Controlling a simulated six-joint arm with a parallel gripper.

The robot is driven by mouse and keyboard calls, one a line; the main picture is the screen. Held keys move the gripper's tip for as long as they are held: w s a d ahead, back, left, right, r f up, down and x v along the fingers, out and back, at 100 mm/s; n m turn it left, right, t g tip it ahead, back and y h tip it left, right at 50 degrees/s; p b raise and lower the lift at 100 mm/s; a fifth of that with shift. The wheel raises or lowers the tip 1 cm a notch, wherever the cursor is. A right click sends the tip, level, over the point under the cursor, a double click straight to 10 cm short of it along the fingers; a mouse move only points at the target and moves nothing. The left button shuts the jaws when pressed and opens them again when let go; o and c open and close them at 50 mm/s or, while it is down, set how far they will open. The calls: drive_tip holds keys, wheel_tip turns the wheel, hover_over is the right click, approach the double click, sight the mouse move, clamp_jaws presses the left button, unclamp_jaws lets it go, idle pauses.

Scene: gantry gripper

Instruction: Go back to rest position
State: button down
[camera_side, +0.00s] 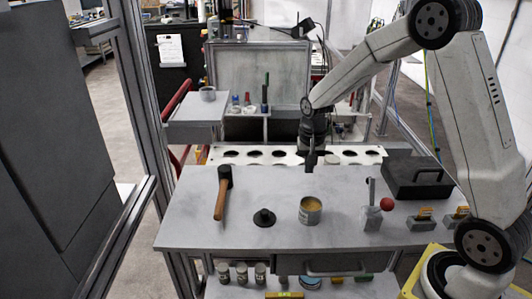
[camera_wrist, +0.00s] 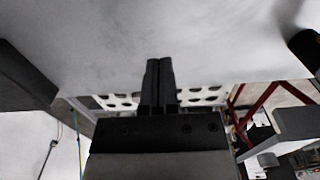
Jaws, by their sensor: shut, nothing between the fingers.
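My gripper (camera_side: 311,160) points down over the back edge of the grey table (camera_side: 270,188), in front of the white rack with round holes (camera_side: 222,153). Its two black fingers are shut together with nothing between them; they also show in the wrist view (camera_wrist: 159,65). The fingers are above the table top; how close they are to it I cannot tell.
On the table are a hammer (camera_side: 221,195), a black stopper-like piece (camera_side: 264,217), a tin (camera_side: 310,210), a red-knobbed lever block (camera_side: 372,214), a black toolbox (camera_side: 416,183) and yellow-topped blocks (camera_side: 425,215). The table's front left is clear.

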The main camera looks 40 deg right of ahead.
drive_tip(key=shift+r, duration=0.35)
drive_tip(key=s+a+n, duration=0.2)
drive_tip(key=s+a, duration=0.1)
drive_tip(key=s+a+r+n+t, duration=0.1)
drive_tip(key=s+a, duration=0.1)
drive_tip(key=shift+a+n, duration=0.2)
drive_tip(key=shift+n, duration=0.2)
drive_tip(key=s+a+n+t, duration=0.1)
drive_tip(key=s+a+n, duration=0.4)
drive_tip(key=s, duration=0.4)
drive_tip(key=shift+a+f+t, duration=0.15)
drive_tip(key=shift+f+t, duration=0.1)
drive_tip(key=shift+t, duration=0.05)
